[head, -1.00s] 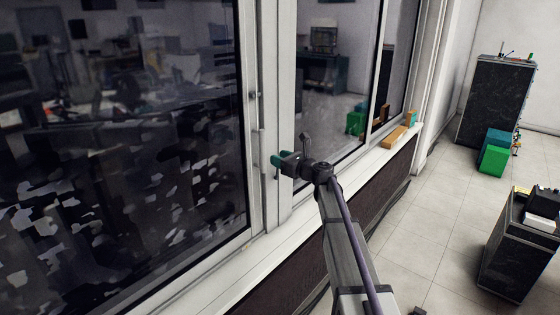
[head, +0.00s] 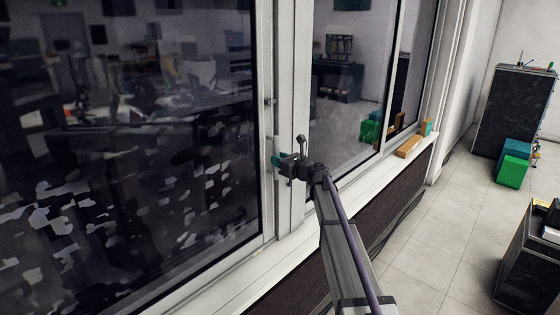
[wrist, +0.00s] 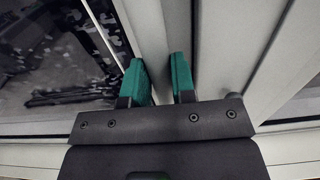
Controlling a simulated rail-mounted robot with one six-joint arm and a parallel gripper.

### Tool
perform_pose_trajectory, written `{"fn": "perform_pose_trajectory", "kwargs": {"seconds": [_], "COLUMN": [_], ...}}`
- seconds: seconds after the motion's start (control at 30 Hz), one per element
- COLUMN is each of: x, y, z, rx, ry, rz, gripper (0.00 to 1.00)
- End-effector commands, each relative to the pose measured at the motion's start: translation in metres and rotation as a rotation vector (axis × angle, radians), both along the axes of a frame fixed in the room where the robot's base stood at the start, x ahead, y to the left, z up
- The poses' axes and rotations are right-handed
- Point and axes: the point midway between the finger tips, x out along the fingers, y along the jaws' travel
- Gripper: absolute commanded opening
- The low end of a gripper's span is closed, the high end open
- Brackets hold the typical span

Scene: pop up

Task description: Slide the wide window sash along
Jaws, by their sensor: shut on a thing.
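The wide window sash (head: 265,60) fills the left of the head view, with a large dark pane and a pale upright frame. My gripper (head: 278,160) is at the upright on the sash's right side, about mid-height. In the wrist view, its two teal fingers (wrist: 160,80) stand either side of a narrow pale upright strip (wrist: 152,35), shut on it. The black gripper body hides the lower part of that strip. The exact contact between fingers and strip is hard to see.
A pale sill (head: 265,270) runs below the window. A wooden block (head: 409,146) lies on it farther right. A dark cabinet (head: 512,105), a green box (head: 513,171) and a dark cart (head: 528,265) stand on the right. Tiled floor (head: 440,235) between is clear.

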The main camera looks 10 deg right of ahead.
Motion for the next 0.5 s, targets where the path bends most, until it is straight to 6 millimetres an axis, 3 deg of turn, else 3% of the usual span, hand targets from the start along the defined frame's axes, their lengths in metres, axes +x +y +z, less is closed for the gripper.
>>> {"fn": "perform_pose_trajectory", "kwargs": {"seconds": [0.5], "x": [-0.023], "y": [0.030], "z": [0.000], "rx": [-0.001], "ry": [0.000], "rz": [0.003], "gripper": [0.04]}}
